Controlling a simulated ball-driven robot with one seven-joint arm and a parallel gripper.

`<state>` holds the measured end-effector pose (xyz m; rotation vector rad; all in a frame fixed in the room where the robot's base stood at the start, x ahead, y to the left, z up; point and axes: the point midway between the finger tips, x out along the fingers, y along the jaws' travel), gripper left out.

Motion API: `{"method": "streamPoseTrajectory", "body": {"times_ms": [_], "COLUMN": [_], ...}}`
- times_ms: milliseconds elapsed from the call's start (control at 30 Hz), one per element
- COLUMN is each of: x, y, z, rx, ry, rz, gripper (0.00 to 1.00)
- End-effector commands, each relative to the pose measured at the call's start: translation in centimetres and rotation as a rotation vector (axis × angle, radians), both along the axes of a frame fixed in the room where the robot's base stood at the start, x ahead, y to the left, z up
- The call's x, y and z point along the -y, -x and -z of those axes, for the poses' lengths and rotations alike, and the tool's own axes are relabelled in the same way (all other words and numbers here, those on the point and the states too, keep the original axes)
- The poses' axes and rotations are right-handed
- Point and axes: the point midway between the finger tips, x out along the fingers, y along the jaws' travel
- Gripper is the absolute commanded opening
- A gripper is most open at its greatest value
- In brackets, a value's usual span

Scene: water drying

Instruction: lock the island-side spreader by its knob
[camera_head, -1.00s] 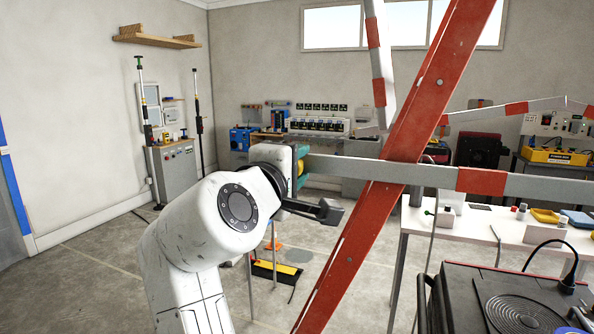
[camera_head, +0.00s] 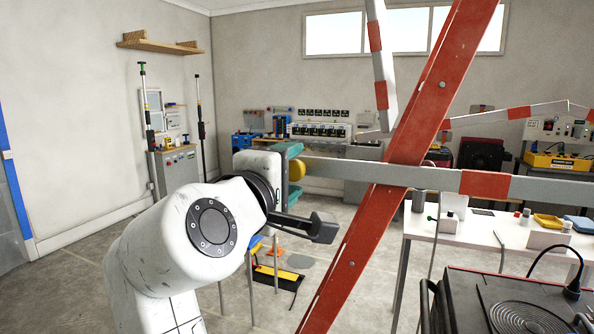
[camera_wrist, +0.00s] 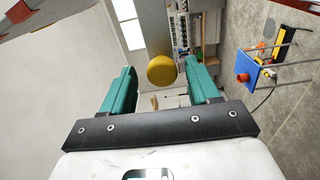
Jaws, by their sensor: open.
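A round yellow knob (camera_head: 297,170) shows at the left end of a grey bar with a red band (camera_head: 432,178), which looks like the spreader. The bar runs to the right, passing a slanted red beam (camera_head: 405,150). My gripper (camera_head: 292,174) is open, its teal fingers above and below the knob. In the wrist view the knob (camera_wrist: 161,70) lies between the two fingertips (camera_wrist: 161,68), with gaps on both sides. I cannot tell whether the knob is within the fingers' depth or just beyond. The knob's mount is hidden.
The slanted red beam stands close to the right of my arm. A white table (camera_head: 480,237) with small items and a dark machine (camera_head: 500,300) are at the right. Black-and-yellow gear (camera_head: 278,272) lies on the floor behind. Open floor is at the left.

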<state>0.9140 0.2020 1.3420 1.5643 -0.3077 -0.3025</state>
Motion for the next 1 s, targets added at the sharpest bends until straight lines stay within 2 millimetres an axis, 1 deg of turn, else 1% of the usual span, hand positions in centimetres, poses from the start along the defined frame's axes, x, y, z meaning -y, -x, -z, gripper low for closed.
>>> {"method": "streamPoseTrajectory", "body": {"times_ms": [33,100,200,300,400,567,833,867,933,967,1000], "x": [-0.5,-1.0,-1.6,-2.2,-2.4,-2.6,-2.6,-2.5,-1.9,-1.5,-0.8], "y": [1.0,2.3,3.9,5.2,6.0,6.5,6.5,6.4,6.0,5.8,5.4], "z": [0.2,0.2,0.2,0.1,0.1,0.0,0.2,0.4,1.5,2.3,3.6], "rx": [0.003,0.002,0.001,0.001,0.001,0.0,-0.001,-0.004,-0.017,-0.027,-0.043], "ry": [-0.001,0.0,-0.001,-0.001,-0.001,0.0,-0.002,-0.004,-0.016,-0.024,-0.04], "rz": [-0.003,-0.003,-0.002,-0.002,0.0,0.001,0.001,0.002,0.003,0.002,0.005], "gripper": [0.6,0.6,0.6,0.6,0.6,0.6,0.6,0.6,0.6,0.6,0.6]}}
